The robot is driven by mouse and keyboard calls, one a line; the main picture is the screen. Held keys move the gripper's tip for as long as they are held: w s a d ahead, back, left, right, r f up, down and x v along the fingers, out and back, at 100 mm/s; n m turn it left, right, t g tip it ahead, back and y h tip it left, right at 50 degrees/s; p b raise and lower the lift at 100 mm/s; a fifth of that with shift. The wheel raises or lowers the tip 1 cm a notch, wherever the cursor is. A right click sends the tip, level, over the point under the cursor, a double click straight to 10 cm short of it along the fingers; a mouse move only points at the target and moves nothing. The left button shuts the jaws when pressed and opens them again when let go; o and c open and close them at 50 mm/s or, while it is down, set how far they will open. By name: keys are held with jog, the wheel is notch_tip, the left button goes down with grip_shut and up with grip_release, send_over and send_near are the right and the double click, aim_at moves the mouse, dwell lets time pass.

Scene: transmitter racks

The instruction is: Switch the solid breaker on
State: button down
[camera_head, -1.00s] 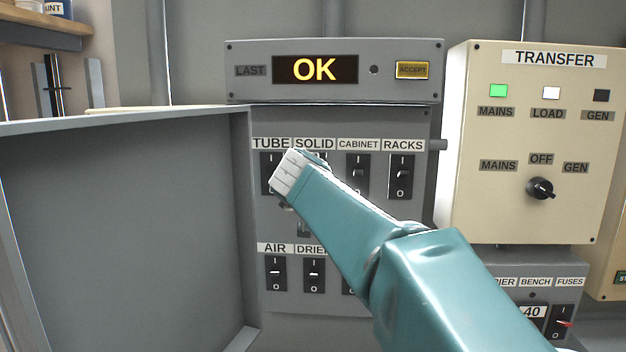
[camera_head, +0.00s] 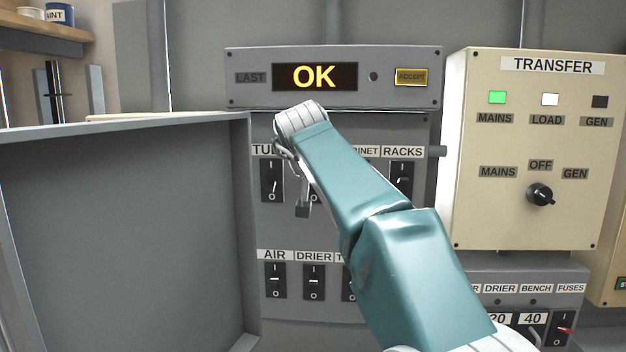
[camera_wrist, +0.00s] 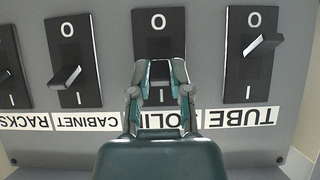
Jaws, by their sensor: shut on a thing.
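The solid breaker (camera_wrist: 158,22) is a black switch plate between the tube and cabinet breakers. In the wrist view, which is upside down, its O end shows and its label is partly covered by my gripper (camera_wrist: 160,78). My gripper's fingers are closed in over the lever area of this breaker, and the lever between them is mostly hidden.
The tube breaker (camera_wrist: 252,52) stands close on one side, its lever toward O. The cabinet breaker (camera_wrist: 75,62) is on the other, its lever toward I. An open grey door (camera_head: 120,230) stands left. A display (camera_head: 315,77) reading OK is above, the transfer box (camera_head: 535,150) right.

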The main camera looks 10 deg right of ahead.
jog(key=shift+r, duration=0.15)
jog(key=c, duration=0.6)
grip_release()
jog(key=shift+w+a, duration=0.1)
jog(key=shift+o, duration=0.2)
jog(key=v, duration=1.1)
jog(key=shift+s+a, duration=0.2)
jog(key=shift+s, duration=0.2)
jog(key=shift+d+r, duration=0.1)
jog(key=shift+r, duration=0.05)
